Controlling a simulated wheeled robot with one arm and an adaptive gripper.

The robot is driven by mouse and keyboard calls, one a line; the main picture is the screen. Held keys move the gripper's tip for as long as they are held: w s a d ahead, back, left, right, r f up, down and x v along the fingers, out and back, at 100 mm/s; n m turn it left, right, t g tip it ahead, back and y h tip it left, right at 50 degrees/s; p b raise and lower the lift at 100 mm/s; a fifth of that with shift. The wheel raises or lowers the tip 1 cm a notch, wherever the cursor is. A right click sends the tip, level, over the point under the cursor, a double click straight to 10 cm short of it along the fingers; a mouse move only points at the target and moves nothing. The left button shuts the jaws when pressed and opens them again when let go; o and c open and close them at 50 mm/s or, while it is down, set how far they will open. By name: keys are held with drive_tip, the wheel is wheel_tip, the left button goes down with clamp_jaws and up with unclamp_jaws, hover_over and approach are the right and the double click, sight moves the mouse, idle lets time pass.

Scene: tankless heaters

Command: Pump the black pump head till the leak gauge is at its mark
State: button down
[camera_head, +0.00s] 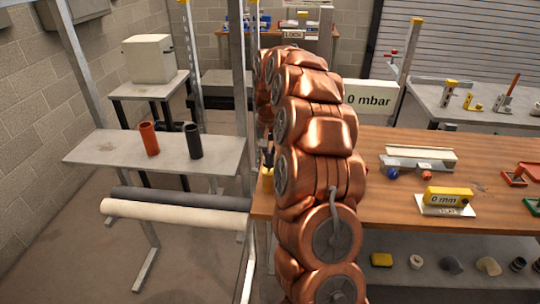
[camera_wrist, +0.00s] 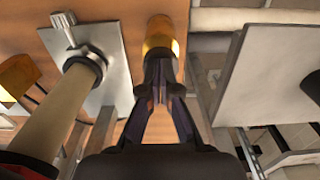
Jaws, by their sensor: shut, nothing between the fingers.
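The leak gauge display (camera_head: 368,98) reads "0 mbar" and is partly hidden behind my copper arm in the head view. A yellow cylinder (camera_head: 267,180) shows at the table's left edge beside my arm, with dark parts above it. I cannot tell there whether those are the black pump head or my gripper. In the wrist view my gripper (camera_wrist: 160,98) is shut and empty, its dark fingertips pointing at a yellow-orange cylinder (camera_wrist: 160,35). I cannot make out the black pump head for certain.
The wooden workbench (camera_head: 385,190) holds a yellow "0 mm" gauge (camera_head: 448,198) and a white rail (camera_head: 418,157). A left shelf (camera_head: 110,148) carries a red cup (camera_head: 149,138) and a black cup (camera_head: 194,140). In the wrist view, a beige tube (camera_wrist: 65,110) stands left of my gripper.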

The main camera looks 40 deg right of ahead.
wheel_tip(320, 180, down, 2)
drive_tip(key=shift+f+b, duration=0.1)
drive_tip(key=shift+b, duration=0.6)
wheel_tip(320, 180, up, 14)
drive_tip(key=b, duration=0.2)
drive_tip(key=shift+r, duration=0.2)
idle(0.3)
idle(0.9)
